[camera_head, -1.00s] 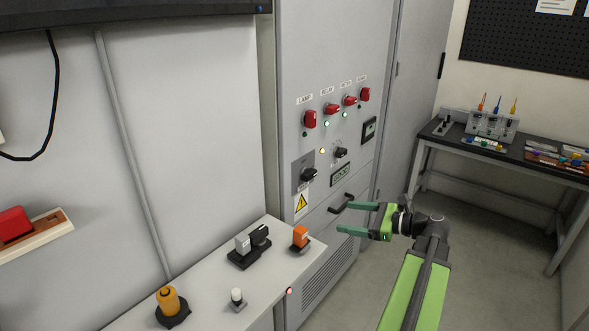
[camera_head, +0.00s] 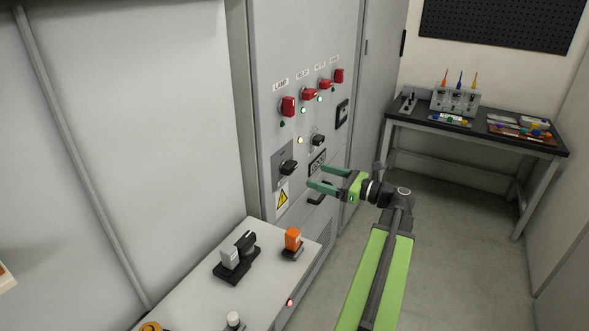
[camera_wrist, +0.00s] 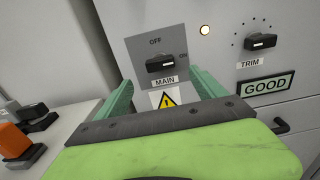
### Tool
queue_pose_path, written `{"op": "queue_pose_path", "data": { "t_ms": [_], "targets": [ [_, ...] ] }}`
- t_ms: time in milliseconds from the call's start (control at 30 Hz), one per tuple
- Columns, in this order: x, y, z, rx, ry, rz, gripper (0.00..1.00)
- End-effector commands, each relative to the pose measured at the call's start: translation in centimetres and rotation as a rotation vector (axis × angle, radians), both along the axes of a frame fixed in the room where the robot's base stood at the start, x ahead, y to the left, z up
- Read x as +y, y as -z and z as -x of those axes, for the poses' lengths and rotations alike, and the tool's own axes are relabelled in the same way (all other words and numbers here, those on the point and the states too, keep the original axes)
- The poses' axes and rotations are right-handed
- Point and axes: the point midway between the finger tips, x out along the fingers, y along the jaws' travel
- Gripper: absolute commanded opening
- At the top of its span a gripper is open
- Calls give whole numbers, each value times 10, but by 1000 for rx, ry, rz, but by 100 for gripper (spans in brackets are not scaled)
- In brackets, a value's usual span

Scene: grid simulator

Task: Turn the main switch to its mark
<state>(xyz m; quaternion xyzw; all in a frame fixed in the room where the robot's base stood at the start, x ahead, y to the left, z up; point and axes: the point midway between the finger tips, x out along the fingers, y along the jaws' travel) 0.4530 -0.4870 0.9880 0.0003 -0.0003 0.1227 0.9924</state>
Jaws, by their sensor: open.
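The main switch (camera_head: 288,167) is a black knob on a grey plate on the cabinet front. In the wrist view the main switch (camera_wrist: 161,64) lies about level, with "OFF" above it and a "MAIN" label (camera_wrist: 163,80) below. My gripper (camera_head: 320,177) is open and empty, to the right of and below the switch in the head view. In the wrist view its green fingers (camera_wrist: 162,92) stand apart, below and either side of the switch, not touching it.
A trim knob (camera_wrist: 261,41), a "GOOD" display (camera_wrist: 266,86) and a drawer handle (camera_head: 319,193) lie to the right. Several red switches (camera_head: 309,95) are above. A bench (camera_head: 205,284) with orange and black parts stands at left. Floor at right is clear.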

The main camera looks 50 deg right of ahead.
Motion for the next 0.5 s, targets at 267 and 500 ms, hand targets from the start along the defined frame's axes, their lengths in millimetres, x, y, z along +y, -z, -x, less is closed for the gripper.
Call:
{"op": "queue_pose_path", "data": {
  "t_ms": [267, 500],
  "targets": [
    [16, 0, -66, 0, -2, 0, 80],
    [23, 0, -94, 0, 1, 1, 80]
  ]
}}
